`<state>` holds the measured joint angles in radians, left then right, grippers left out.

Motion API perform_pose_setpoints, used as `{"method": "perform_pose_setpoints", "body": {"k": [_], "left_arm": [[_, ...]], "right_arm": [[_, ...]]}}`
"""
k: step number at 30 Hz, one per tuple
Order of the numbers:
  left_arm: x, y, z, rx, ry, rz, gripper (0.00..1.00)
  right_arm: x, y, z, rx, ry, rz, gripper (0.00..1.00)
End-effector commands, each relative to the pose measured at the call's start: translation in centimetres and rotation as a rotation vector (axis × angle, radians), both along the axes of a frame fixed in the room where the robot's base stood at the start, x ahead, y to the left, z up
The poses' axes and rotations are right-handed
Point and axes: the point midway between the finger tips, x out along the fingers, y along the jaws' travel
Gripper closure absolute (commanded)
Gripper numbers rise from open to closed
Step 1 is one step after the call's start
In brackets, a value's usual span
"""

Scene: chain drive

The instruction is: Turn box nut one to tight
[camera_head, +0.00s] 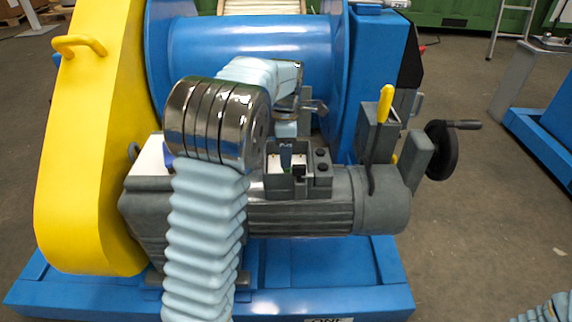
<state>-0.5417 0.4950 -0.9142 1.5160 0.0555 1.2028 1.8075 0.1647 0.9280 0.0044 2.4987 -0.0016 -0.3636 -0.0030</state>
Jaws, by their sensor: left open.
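My left arm comes up from the bottom with its pale blue sleeve and bends at a dark metal joint. My left gripper (308,107) is open, small in view, just behind and above the small grey open box (324,180) on the motor. I see nothing between its fingers, but part of it is hidden by my own arm. The box has a pale interior with small dark and coloured parts. Box nut one is too small to make out there, and I cannot tell whether the gripper touches anything. My right gripper is not in view.
A blue drum (240,60) stands behind, with a yellow guard (90,150) at left. The grey motor (300,217) sits on a blue base (390,285). A yellow-handled lever (385,104) and black handwheel (442,150) stand at right.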

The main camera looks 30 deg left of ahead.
Motion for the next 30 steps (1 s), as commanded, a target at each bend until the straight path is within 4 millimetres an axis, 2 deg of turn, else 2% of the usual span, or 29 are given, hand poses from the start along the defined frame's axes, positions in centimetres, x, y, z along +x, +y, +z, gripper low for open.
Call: {"method": "perform_pose_setpoints", "body": {"k": [1,6,17,20,27,30], "left_arm": [[-0.1,0.0,-1.2,0.001,0.003,0.001,0.49],[0.0,0.0,-3.2,0.000,0.001,0.000,0.49],[0.0,0.0,-3.7,0.001,-0.001,0.000,0.49],[0.0,0.0,-3.7,0.001,-0.001,0.000,0.61],[0.0,0.0,-3.7,0.000,0.000,0.000,0.98],[0.0,0.0,-3.7,0.000,0.000,-0.001,1.00]], "right_arm": [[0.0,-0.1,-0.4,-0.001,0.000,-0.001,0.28],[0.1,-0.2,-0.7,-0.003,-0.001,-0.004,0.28],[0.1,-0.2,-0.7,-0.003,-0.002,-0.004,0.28],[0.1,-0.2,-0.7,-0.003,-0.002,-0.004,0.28],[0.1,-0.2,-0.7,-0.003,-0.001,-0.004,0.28],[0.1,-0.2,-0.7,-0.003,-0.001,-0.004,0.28]]}}
